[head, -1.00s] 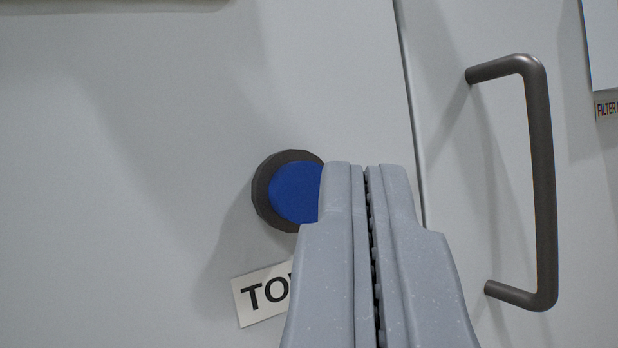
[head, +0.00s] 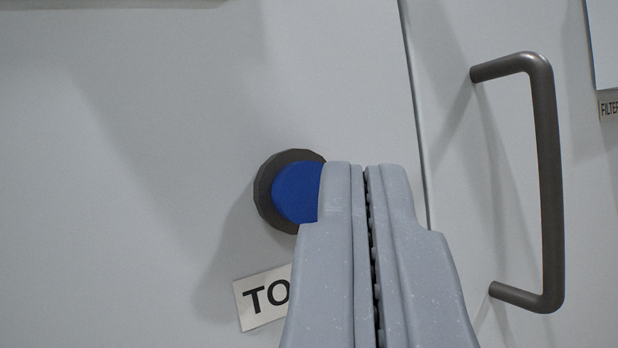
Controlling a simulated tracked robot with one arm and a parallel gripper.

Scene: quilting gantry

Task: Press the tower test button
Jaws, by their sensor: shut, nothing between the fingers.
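The tower test button (head: 295,193) is a blue round cap in a dark grey ring on a pale panel, left of centre in the head view. A white label (head: 263,297) below it shows "TO"; the rest is hidden behind my gripper. My gripper (head: 365,168) is shut and empty. Its fingertips overlap the right part of the button in the picture. I cannot tell whether they touch it. The visible part of the cap stands in its ring.
A dark bar handle (head: 548,180) stands out from the panel to the right, past a vertical seam (head: 417,120). A label reading "FILTER" (head: 609,109) shows at the right edge. The panel left of the button is bare.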

